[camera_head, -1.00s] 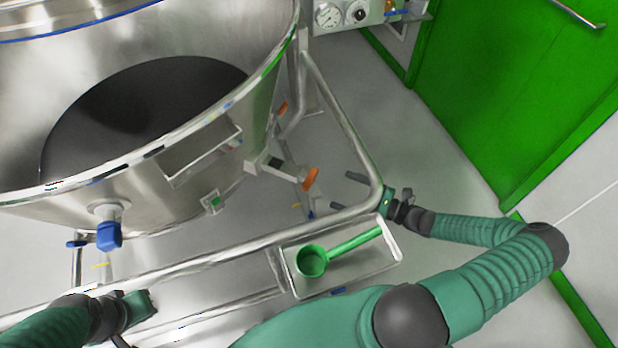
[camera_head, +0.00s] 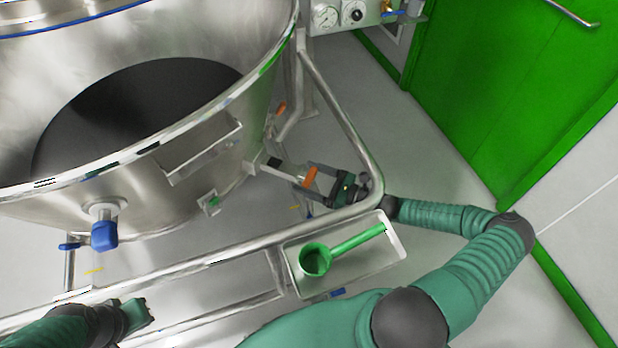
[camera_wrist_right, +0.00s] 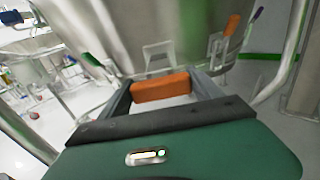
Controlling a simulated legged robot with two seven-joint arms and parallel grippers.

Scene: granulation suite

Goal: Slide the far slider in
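A slider with an orange end (camera_head: 310,177) sticks out from the lower right side of the steel vessel (camera_head: 190,190). A second, smaller orange piece (camera_head: 281,107) shows further back. My right gripper (camera_head: 304,176) is at the nearer orange end, with a dark finger on either side. In the right wrist view the orange end (camera_wrist_right: 160,88) lies between the two fingers, which look spread; firm contact cannot be made out. The other orange piece (camera_wrist_right: 232,25) stands beyond, at upper right. My left gripper (camera_head: 138,310) is at lower left, away from the sliders; its finger opening is unclear.
A steel frame rail (camera_head: 345,125) curves round beside my right gripper. A tray (camera_head: 395,245) holding a green scoop (camera_head: 316,260) sits at the rail. Blue-handled valve (camera_head: 104,235) hangs on the vessel's front. Floor is clear towards the green door (camera_head: 480,90).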

